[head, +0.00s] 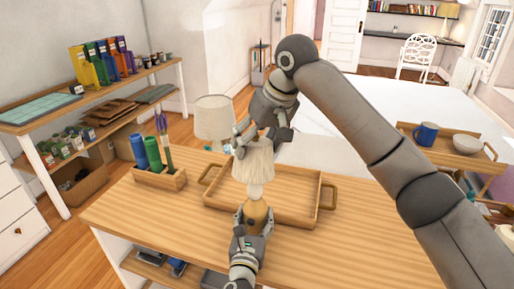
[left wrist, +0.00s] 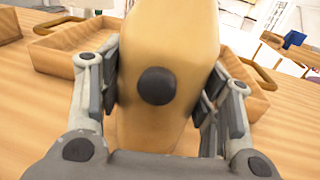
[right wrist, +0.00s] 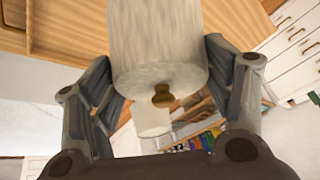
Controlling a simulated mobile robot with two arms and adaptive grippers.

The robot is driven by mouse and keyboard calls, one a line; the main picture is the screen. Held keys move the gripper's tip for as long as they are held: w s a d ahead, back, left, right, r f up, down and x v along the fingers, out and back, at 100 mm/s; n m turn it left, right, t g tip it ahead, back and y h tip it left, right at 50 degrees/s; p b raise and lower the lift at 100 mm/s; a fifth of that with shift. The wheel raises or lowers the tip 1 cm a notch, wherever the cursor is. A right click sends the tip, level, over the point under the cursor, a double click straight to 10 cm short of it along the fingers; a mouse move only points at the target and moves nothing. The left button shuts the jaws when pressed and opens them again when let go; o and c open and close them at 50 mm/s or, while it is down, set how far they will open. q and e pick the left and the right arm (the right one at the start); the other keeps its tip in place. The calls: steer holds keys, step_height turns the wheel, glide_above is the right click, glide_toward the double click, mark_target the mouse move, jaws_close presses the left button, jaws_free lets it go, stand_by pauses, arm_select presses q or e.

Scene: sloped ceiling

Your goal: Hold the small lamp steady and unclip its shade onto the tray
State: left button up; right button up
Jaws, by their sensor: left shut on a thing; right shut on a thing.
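The small lamp has a tan wooden base (head: 256,213) and a pale, pleated-looking shade (head: 254,166) above it, with a white bulb-like part (head: 255,189) between them. My left gripper (head: 253,224) is shut around the base; in the left wrist view the base (left wrist: 165,50) with its dark round button stands between the fingers. My right gripper (head: 260,143) is shut on the shade from above. In the right wrist view the shade (right wrist: 158,40) and a brass knob show between its fingers. I cannot tell whether the shade is still clipped. The wooden tray (head: 300,214) is just behind the lamp and looks empty.
A larger white lamp (head: 214,117) stands behind the tray's left end. A wooden caddy (head: 160,178) with green and blue cylinders is at the left. The tabletop right of the tray is clear. A side tray (head: 455,152) holds a blue mug and white bowl.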

steer(key=shift+r, duration=3)
arm_select(q)
steer(key=o, duration=1.3)
steer(key=shift+o, duration=0.2)
steer(key=s, duration=0.4)
steer(key=s+a, duration=0.1)
steer(key=s, duration=0.3)
steer(key=s+a, duration=0.1)
steer(key=s, duration=0.2)
steer(key=shift+s, duration=0.4)
